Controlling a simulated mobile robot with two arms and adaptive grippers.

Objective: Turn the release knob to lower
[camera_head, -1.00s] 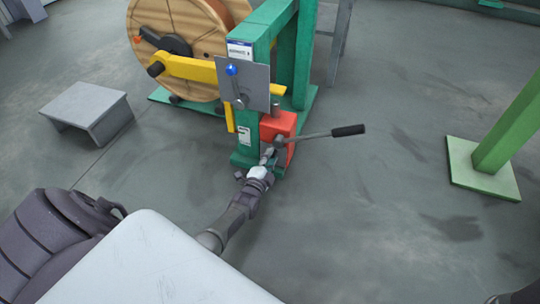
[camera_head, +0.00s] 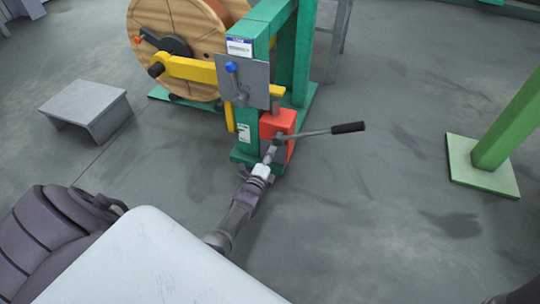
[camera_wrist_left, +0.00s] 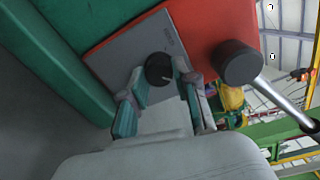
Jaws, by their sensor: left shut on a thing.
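The release knob (camera_wrist_left: 157,68) is a small round black knob on the grey front plate of the red pump unit (camera_head: 281,124). My left gripper (camera_wrist_left: 160,71) has its fingers on both sides of the knob and is shut on it. In the head view, my left gripper (camera_head: 269,156) reaches the lower front of the red unit and hides the knob there. My right gripper is not in view.
A pump lever with a black grip (camera_head: 347,128) sticks out right of the red unit. A green frame (camera_head: 270,22) with a grey panel (camera_head: 256,88) holds a wooden reel (camera_head: 180,25). A grey step (camera_head: 85,103) stands left. A green post (camera_head: 510,120) stands right; floor between is clear.

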